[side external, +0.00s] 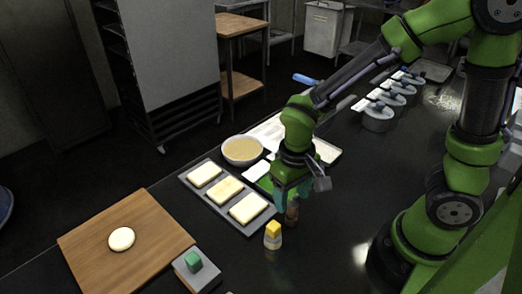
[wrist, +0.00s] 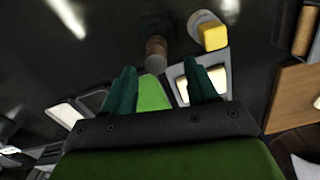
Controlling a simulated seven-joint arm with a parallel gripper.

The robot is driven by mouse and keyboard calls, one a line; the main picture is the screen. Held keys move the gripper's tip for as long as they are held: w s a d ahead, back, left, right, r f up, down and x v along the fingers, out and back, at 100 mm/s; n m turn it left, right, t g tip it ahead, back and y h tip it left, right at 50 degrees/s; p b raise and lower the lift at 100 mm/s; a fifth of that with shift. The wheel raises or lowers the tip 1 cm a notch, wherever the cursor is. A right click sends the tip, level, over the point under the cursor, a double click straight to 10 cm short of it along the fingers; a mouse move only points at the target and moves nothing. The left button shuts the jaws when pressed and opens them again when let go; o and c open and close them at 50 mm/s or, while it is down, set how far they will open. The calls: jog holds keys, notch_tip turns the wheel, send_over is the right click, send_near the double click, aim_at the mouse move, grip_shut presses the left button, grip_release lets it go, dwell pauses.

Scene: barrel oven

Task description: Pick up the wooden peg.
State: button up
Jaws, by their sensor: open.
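The wooden peg (side external: 291,215) is a small brown upright cylinder on the dark counter, seen just below my gripper (side external: 291,198) in the side view. In the wrist view the peg (wrist: 156,52) shows just beyond the gap between the two teal fingertips of my gripper (wrist: 160,68). The fingers are apart with nothing held between them. I cannot tell the exact height of the fingertips over the peg. The peg's upper part is partly hidden by the gripper in the side view.
A pale round piece with a yellow block (side external: 273,232) stands close to the peg. A grey tray (side external: 240,229) with pale slabs, a bowl (side external: 242,151) and a green board (wrist: 154,94) are nearby. A wooden board (side external: 95,240) lies at lower left. The counter right of the peg is clear.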

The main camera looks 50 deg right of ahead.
aim_at(293, 203)
jog(key=f, duration=0.4)
jog(key=shift+s+d+f, duration=0.1)
jog(key=shift+d+f, duration=0.15)
jog(key=shift+f, duration=0.15)
jog(key=c, duration=1)
